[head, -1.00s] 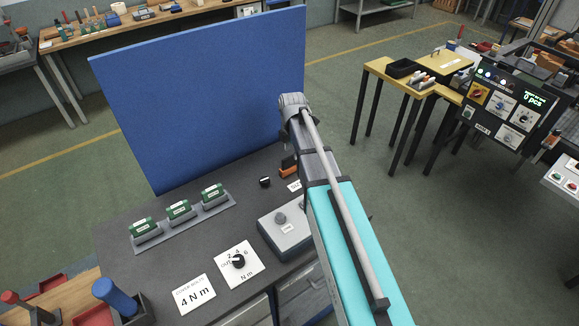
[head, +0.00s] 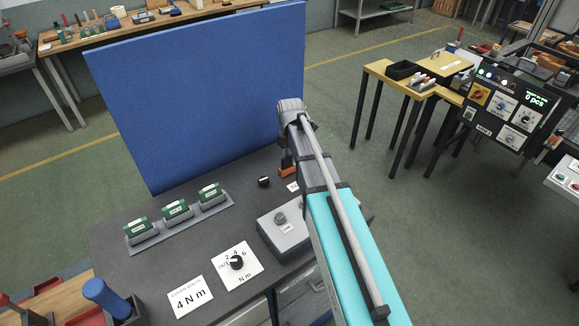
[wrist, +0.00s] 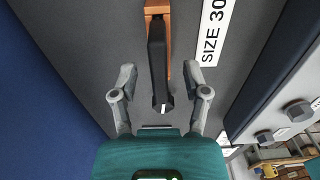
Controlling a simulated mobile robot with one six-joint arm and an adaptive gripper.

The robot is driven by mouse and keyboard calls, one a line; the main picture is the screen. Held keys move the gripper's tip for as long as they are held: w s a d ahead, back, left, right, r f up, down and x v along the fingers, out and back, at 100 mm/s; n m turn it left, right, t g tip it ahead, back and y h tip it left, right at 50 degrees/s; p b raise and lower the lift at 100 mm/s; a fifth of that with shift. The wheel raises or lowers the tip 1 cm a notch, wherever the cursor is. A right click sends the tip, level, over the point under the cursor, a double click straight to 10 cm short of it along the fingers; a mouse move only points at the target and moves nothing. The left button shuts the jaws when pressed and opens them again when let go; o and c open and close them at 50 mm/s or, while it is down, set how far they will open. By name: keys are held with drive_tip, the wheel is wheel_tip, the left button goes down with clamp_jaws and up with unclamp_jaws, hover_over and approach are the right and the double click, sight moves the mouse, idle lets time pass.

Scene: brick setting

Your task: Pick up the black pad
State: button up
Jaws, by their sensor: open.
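A long black piece (wrist: 157,62), which looks like the black pad, lies over an orange-brown strip (wrist: 157,8) in the wrist view. Its near end carries a small white mark. My gripper (wrist: 159,76) is open, with one grey finger on each side of the black piece and visible gaps to both. I cannot tell how far above it the fingers are. In the head view an orange part (head: 286,168) shows beside my arm on the dark bench. My gripper's fingers are not clear there, hidden by the arm.
A tall blue panel (head: 200,95) stands behind the bench (head: 160,265). A SIZE 30 label (wrist: 214,30) lies right of the black piece.

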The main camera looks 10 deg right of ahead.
drive_tip(key=shift+f+b, duration=0.8)
drive_tip(key=shift+f, duration=0.35)
clamp_jaws()
